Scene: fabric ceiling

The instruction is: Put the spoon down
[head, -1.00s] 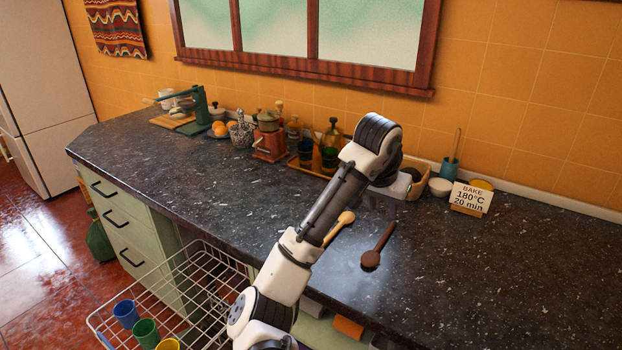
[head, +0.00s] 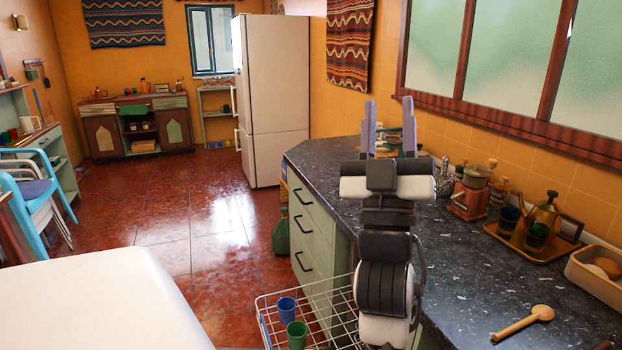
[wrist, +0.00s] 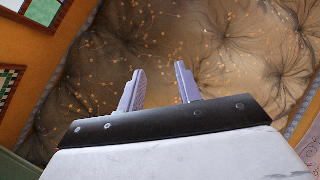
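A light wooden spoon (head: 522,323) lies on the dark speckled counter (head: 455,255) at the lower right of the head view. A small dark tip (head: 602,346) at the bottom edge may be the handle of a dark brown spoon; the rest is out of view. My gripper (head: 388,128) points upward, left of the spoon and well apart from it. Its two lavender fingers are spread with nothing between them. The wrist view also shows my gripper (wrist: 160,88) open and empty, against the fabric ceiling (wrist: 150,45).
A wire basket (head: 322,315) with a blue cup (head: 287,306) and a green cup (head: 297,334) is at the counter's front. A red grinder (head: 468,195), a tray (head: 530,243) with bottles and a beige box (head: 597,272) line the wall. Floor (head: 180,220) is open at left.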

